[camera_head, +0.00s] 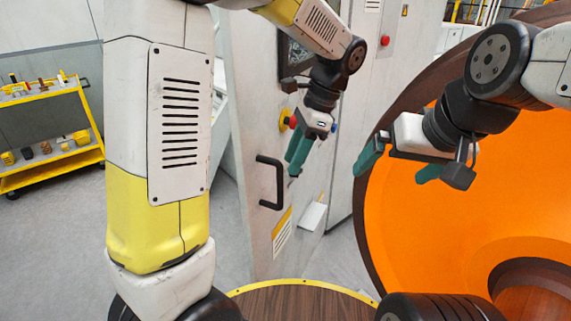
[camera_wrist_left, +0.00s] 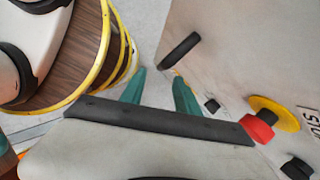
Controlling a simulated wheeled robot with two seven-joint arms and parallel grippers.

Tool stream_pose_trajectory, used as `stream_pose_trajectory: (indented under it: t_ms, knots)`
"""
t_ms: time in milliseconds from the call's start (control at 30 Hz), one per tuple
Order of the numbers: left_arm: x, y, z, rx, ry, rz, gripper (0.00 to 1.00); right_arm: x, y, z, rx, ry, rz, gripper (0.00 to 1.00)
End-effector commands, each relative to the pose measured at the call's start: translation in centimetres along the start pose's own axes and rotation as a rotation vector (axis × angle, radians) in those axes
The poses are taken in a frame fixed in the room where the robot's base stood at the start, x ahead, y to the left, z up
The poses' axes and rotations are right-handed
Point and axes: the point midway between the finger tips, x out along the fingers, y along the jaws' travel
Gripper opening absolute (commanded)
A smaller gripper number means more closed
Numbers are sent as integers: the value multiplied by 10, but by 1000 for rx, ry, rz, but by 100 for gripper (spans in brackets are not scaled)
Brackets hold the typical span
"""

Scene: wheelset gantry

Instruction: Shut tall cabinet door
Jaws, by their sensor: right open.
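The tall cabinet door (camera_head: 258,110) is a light grey panel in the middle of the head view. It stands at a slant and looks swung out, though its hinge side is not clear. My left gripper (camera_head: 294,168) is in front of the panel, right of and slightly above the handle. Its teal fingers are apart and empty (camera_wrist_left: 160,88), with the handle beyond them. My right gripper (camera_head: 397,172) is open and empty before the orange disc.
A red and yellow stop button (camera_head: 287,120) and a dark screen (camera_head: 293,57) sit on the panel. A large orange disc with a brown rim (camera_head: 430,210) fills the right. A yellow shelf cart (camera_head: 50,165) stands far left. Grey floor (camera_head: 60,235) is clear there.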

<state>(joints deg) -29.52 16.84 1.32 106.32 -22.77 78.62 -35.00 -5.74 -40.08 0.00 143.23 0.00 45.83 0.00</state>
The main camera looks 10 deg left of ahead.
Motion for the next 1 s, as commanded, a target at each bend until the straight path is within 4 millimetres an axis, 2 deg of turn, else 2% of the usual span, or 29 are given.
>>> stream_pose_trajectory:
  t_ms: [167,400,600,967,1000]
  knots:
    - [9,-1,4,30,-32,-4,38,0,0,0,0,0,0,100]
    - [47,-1,6,27,-33,-2,38,0,0,0,0,0,0,100]
    - [71,-1,6,26,-30,-3,38,0,0,0,0,0,0,100]
    - [78,-2,6,26,-28,-5,38,0,0,0,0,0,0,100]
    - [78,-2,6,26,-28,-5,32,0,0,0,0,0,0,100]
